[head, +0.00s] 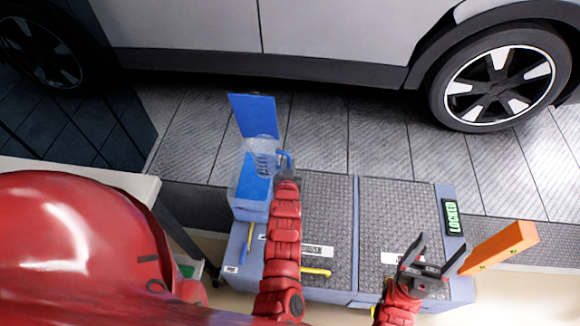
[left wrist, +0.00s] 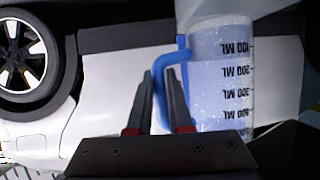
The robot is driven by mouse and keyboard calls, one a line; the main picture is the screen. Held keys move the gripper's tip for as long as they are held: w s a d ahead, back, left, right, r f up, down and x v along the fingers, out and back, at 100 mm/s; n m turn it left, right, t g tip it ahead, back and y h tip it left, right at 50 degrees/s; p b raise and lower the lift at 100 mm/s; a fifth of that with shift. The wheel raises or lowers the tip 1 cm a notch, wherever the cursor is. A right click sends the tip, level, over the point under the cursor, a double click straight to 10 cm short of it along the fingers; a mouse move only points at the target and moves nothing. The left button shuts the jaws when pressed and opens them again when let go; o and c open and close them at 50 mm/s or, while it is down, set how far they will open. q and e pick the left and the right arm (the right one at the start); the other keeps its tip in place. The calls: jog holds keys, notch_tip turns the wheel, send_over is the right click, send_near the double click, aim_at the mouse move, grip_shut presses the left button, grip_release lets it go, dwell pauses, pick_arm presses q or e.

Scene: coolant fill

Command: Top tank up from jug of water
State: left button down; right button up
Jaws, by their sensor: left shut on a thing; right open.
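The clear jug (head: 246,184) has a blue handle and stands out over the left end of the blue-grey bench. My left gripper (head: 287,175) is shut on its handle. In the left wrist view, the jug (left wrist: 222,70) shows ML marks, upside down in the picture, and the blue handle (left wrist: 160,95) runs between the fingers. A blue box-like part (head: 245,214), which may be the tank, shows below the jug, with a raised blue flap (head: 253,115) behind. The jug hides any opening; its water level is unclear. My right gripper (head: 435,256) is open and empty at the bench's right.
Dark tread-plate lids (head: 327,215) cover the bench. A green LOCKED sign (head: 453,217) is at its right end. An orange bar (head: 500,246) sticks up beside my right gripper. A silver car (head: 330,35) stands behind, across open floor.

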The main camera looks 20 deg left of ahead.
aim_at(288, 158)
pick_arm(q)
jog(key=shift+r+p, duration=1.25)
jog(key=shift+r, duration=0.8)
jog(key=shift+a, duration=0.1)
